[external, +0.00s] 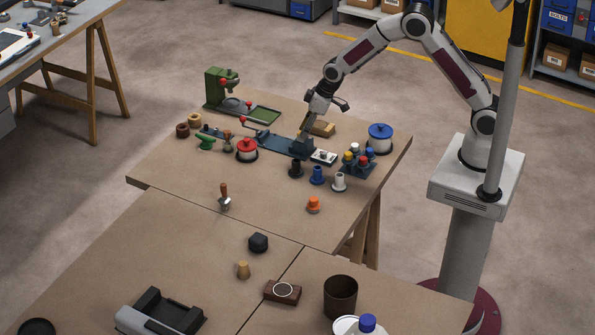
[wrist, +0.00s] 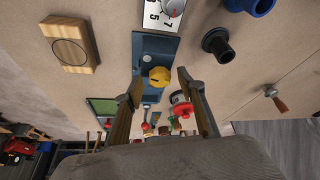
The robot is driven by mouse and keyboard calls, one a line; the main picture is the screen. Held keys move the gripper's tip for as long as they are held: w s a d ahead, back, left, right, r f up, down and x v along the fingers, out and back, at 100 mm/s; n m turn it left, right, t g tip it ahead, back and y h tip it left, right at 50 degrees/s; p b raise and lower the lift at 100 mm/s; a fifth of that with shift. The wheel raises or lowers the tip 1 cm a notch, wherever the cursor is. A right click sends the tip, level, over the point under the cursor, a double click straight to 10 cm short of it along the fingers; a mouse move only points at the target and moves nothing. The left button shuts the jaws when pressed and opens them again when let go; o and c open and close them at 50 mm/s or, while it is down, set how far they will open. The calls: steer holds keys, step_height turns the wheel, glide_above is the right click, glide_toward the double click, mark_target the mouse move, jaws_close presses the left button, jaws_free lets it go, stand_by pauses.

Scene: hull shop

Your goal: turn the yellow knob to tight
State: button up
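The yellow knob (wrist: 158,76) sits on a blue base plate (wrist: 152,50) in the wrist view, with a small dark mark on its face. My gripper (wrist: 160,78) is open and empty. Its two fingers are apart, with the knob between their tips in the picture; I cannot tell the gap in depth, and no contact shows. In the external view the blue base (external: 283,146) lies mid-table, and my gripper (external: 309,122) is over its right end. The knob is not visible there. Any tight marking is too small to read.
A wooden block (wrist: 70,45) with a round inset lies left of the base. A white numbered dial plate (wrist: 160,12) is just beyond it. A black flanged peg (wrist: 217,44) stands at right. A red-topped spool (external: 247,149) and a green press (external: 222,90) stand further left externally.

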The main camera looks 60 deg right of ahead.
steer(key=shift+w+d+n+g+y, duration=0.1)
steer(key=shift+n+g+y, duration=0.25)
steer(key=shift+n, duration=0.8)
steer(key=shift+d+n+g+y, duration=0.15)
steer(key=shift+n+y, duration=0.3)
steer(key=shift+n, duration=0.7)
steer(key=v, duration=0.8)
steer(key=s+d+r+m+g, duration=0.1)
steer(key=s+d+r+m, duration=0.1)
steer(key=s, duration=0.6)
steer(key=s+d+r+m+g+h, duration=0.1)
steer(key=s+m, duration=0.3)
steer(key=s, duration=0.4)
steer(key=shift+s+d+r, duration=0.25)
steer(key=shift+d+r, duration=0.4)
steer(key=shift+d, duration=0.15)
steer(key=shift+h, duration=0.3)
steer(key=w+a+f+n+t, duration=0.1)
steer(key=w+a+f, duration=0.1)
steer(key=w, duration=0.6)
steer(key=w+a+f+n+t, duration=0.1)
steer(key=w+a, duration=0.3)
steer(key=w, duration=0.4)
steer(key=shift+f+t, duration=0.4)
steer(key=shift+f, duration=0.35)
